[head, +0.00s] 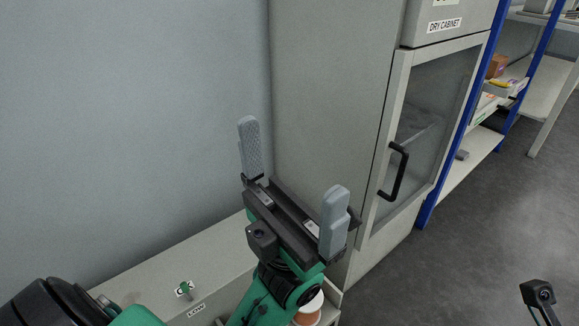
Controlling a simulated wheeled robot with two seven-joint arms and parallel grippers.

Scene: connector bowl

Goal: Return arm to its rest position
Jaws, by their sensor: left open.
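My left gripper (292,160) is raised in the middle of the head view, in front of the grey cabinet. Its two grey fingers are spread wide apart, with nothing between them. The green and black left arm reaches up to it from the bottom edge. My right gripper's fingers do not show.
A low ledge (222,262) runs along the wall, with a small green piece (185,287) on it beside a label. A round white and orange thing (307,312) is partly hidden behind my left arm. The dry cabinet's black handle (394,171) stands right of the gripper. Blue-framed shelves (470,160) stand farther right.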

